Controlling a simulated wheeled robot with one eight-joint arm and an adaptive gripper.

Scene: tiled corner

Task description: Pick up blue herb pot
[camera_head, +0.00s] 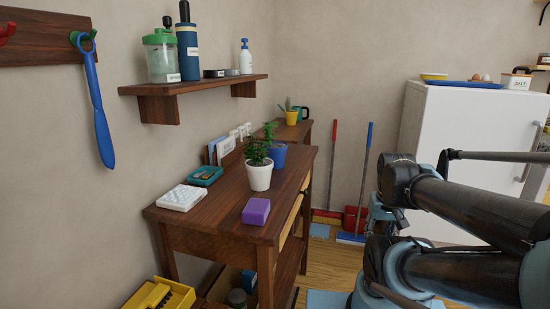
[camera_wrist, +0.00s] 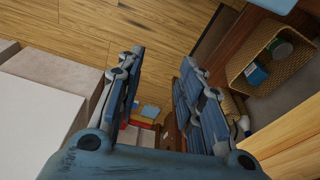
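The blue herb pot (camera_head: 277,156) stands on the wooden side table (camera_head: 222,216), partly hidden behind a white pot with a green plant (camera_head: 259,175). Green leaves show above both pots. My arm reaches in from the right in the head view, well to the right of the table; its gripper is not clearly made out there. In the wrist view my gripper (camera_wrist: 160,92) has its two blue fingers wide apart with nothing between them. The blue herb pot does not show in the wrist view.
A purple sponge (camera_head: 256,211), a white tile-like block (camera_head: 181,198) and a teal tray (camera_head: 205,176) share the tabletop. A wall shelf (camera_head: 195,88) overhangs at left. A white fridge (camera_head: 450,150) stands behind my arm. A wicker basket (camera_wrist: 252,70) shows in the wrist view.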

